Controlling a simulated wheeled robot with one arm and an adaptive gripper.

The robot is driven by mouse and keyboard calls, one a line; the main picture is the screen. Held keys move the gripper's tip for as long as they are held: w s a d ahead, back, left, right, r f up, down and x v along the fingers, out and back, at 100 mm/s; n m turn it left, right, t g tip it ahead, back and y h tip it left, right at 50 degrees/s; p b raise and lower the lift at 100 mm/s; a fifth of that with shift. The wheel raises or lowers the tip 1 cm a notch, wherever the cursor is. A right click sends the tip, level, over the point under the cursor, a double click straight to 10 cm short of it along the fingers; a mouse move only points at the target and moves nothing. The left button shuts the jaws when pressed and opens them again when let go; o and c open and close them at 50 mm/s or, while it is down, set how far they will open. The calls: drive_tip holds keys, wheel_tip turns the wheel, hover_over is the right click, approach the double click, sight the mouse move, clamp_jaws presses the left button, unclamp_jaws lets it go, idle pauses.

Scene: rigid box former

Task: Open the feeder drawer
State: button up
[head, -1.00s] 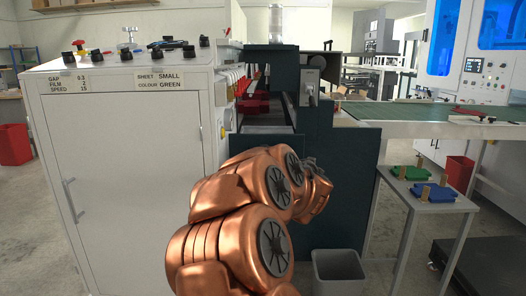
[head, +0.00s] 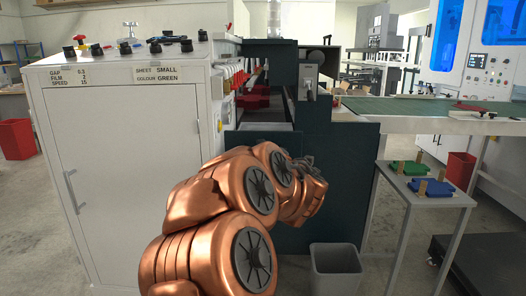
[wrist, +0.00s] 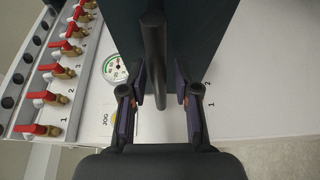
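A dark teal panel (wrist: 205,35) fills the upper middle of the wrist view, with a dark bar handle (wrist: 154,50) in front of it. I take this panel to be the feeder drawer's front, but cannot be sure. My gripper (wrist: 160,88) is open, with one finger on each side of the bar's lower end. I see gaps between the fingers and the bar; neither finger is clearly touching it. In the head view the dark teal machine front (head: 335,190) stands behind my copper arm, which hides the handle and most of the gripper. I see no opening gap at the panel.
A row of red-handled valves (wrist: 60,72) and a pressure gauge (wrist: 115,68) are left of the gripper. The white control cabinet (head: 130,190) stands left. A grey bin (head: 336,272) is on the floor below, and a small table (head: 425,197) with green and blue parts stands right.

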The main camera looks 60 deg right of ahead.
drive_tip(key=shift+o, duration=0.2)
drive_tip(key=shift+a, duration=0.1)
drive_tip(key=v, duration=1.1)
drive_tip(key=shift+s, duration=0.25)
drive_tip(key=shift+s+a, duration=0.1)
drive_tip(key=shift+a, duration=0.2)
idle(0.6)
drive_tip(key=shift+r, duration=0.1)
